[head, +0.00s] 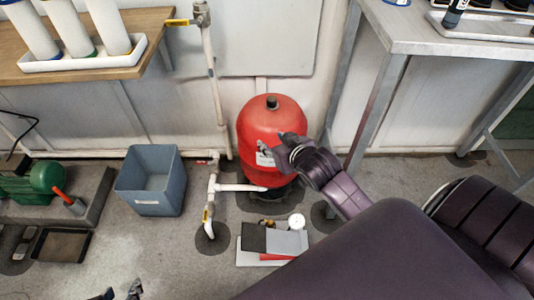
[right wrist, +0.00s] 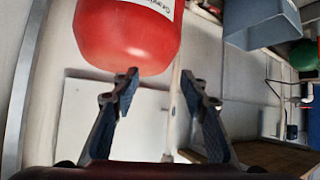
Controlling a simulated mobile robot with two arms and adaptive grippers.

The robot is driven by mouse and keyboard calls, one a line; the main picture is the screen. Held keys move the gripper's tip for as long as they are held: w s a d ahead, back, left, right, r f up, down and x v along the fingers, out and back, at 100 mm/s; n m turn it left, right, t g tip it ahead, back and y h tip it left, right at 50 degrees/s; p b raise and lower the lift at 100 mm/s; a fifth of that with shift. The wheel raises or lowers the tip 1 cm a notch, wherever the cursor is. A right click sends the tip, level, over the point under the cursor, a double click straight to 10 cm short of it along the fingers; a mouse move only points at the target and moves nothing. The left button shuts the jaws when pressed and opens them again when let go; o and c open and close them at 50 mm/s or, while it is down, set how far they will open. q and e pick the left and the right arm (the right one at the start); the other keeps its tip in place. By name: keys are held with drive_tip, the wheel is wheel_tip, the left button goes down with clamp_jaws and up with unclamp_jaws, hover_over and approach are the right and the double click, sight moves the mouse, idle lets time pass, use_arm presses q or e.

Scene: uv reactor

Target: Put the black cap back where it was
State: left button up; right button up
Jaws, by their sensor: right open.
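A small black cap-like piece (head: 272,102) sits on top of the upright red tank (head: 262,122) in the head view. I cannot tell whether it is the task's black cap. In the right wrist view the red tank (right wrist: 125,38) appears upside down, and no cap can be made out on its rounded end; a fingertip covers part of that area. My right gripper (head: 284,146) is in front of the tank's side, below the dark piece; in the right wrist view its fingers (right wrist: 161,80) are apart and empty. My left gripper (head: 120,291) shows only its separated tips at the bottom edge.
A blue-grey bin (head: 151,185) stands left of the tank, and white pipes (head: 212,190) stand between them. A tray (head: 262,262) with a gauge and red-handled item lies in front. A wooden bench (head: 135,73) is at left, a metal table (head: 420,42) at right.

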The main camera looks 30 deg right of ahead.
drive_tip(key=s+a+f+n+g+y, duration=0.1)
drive_tip(key=s+a+f, duration=0.1)
drive_tip(key=s+a, duration=0.5)
drive_tip(key=s+a+f+n+g+y, duration=0.1)
drive_tip(key=s+a+f+n+g, duration=0.1)
drive_tip(key=s+a, duration=0.5)
drive_tip(key=shift+s+y, duration=0.4)
drive_tip(key=shift+s, duration=0.8)
